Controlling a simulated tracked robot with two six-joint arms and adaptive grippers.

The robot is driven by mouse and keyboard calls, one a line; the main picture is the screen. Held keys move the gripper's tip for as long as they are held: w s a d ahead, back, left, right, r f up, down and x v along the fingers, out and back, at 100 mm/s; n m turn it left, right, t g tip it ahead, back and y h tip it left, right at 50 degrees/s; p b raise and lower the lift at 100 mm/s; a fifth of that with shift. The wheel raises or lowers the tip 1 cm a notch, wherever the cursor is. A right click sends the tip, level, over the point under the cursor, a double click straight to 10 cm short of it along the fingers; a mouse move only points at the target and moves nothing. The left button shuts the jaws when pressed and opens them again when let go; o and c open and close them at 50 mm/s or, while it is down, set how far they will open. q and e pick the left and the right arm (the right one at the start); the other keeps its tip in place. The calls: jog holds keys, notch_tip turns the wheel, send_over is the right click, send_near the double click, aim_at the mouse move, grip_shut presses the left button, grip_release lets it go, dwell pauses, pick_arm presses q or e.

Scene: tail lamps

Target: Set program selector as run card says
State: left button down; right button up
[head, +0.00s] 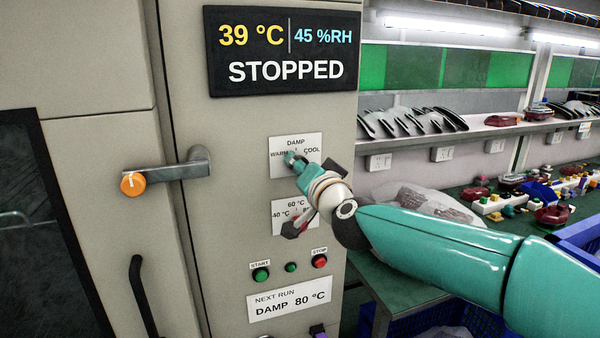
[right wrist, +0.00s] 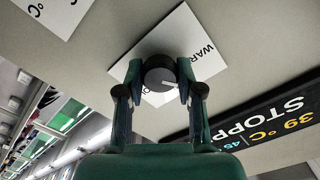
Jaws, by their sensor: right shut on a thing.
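The program selector, a dark round knob (right wrist: 160,72), sits on a white plate (head: 283,166) marked DAMP, WARM and COOL on the cabinet front. My right gripper (head: 293,159) is shut on the knob, with one finger at each side in the right wrist view (right wrist: 160,78). A white mark on the knob shows there, pointing low right, toward the display side; the DAMP label is hidden in that view. The run card (head: 290,299) reads NEXT RUN, DAMP 80 °C. My left gripper is out of view.
A temperature plate (head: 280,212) below is partly hidden by my right gripper. Under it are a green START button (head: 261,274) and a red STOP button (head: 320,261). The display (head: 284,52) reads STOPPED. A door handle (head: 180,170) stands out at left.

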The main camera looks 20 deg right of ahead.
jog(key=m+b, duration=0.1)
jog(key=m, duration=0.2)
jog(key=m+b, duration=0.1)
jog(key=m, duration=0.2)
jog(key=shift+d+f, duration=0.1)
jog(key=shift+f, duration=0.1)
jog(key=shift+m, duration=0.3)
jog(key=o, duration=1.2)
jog(key=shift+r, duration=0.1)
jog(key=shift+s, duration=0.1)
jog(key=s, duration=1.1)
jog(key=shift+s+d, duration=0.2)
jog(key=shift+s, duration=0.2)
